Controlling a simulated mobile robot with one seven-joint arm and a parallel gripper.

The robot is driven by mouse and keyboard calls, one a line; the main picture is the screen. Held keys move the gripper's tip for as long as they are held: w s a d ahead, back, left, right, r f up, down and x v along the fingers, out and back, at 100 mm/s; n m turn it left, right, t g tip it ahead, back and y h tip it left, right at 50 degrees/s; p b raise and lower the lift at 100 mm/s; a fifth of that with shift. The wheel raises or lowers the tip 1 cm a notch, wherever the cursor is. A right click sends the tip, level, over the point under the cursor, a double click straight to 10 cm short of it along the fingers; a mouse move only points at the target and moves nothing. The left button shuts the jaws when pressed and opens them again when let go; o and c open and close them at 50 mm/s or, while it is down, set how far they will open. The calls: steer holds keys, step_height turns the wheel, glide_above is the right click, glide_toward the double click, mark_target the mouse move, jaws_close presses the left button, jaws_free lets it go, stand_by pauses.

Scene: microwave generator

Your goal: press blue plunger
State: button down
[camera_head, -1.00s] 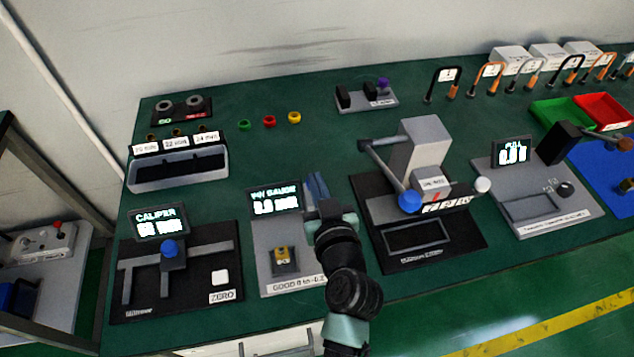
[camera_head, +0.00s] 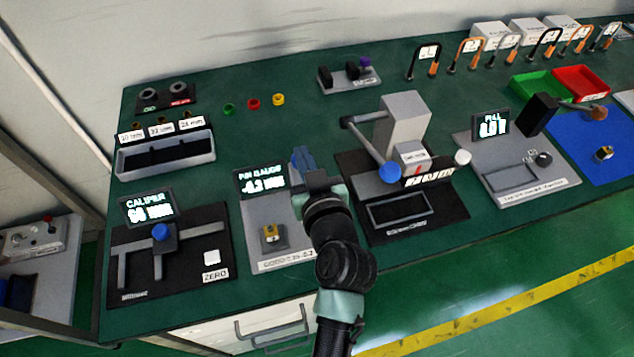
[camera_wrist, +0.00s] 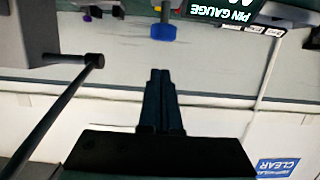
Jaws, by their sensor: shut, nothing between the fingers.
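A blue plunger (camera_wrist: 163,32) shows as a blue knob on a stem in the wrist view, beside the pin gauge display (camera_wrist: 225,12). My gripper's fingers (camera_wrist: 160,100) are shut together and empty, pointing toward the knob, with an apparent gap between them in the picture. In the head view my gripper (camera_head: 303,162) is over the pin gauge station (camera_head: 285,245), just right of its display (camera_head: 262,180). Blue shows at the fingertips there; I cannot separate plunger from fingers or tell whether they touch. The display seems to read -0.2 mm.
A press (camera_head: 405,125) with a blue ball handle (camera_head: 390,172) stands close right of my gripper. The caliper station (camera_head: 175,260), with its own blue knob (camera_head: 160,231), is at left. Colored rings (camera_head: 253,104) lie behind on the green table.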

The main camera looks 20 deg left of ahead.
steer(key=b+v, duration=0.1)
steer(key=v, duration=0.7)
steer(key=shift+f, duration=0.2)
stand_by(0.5)
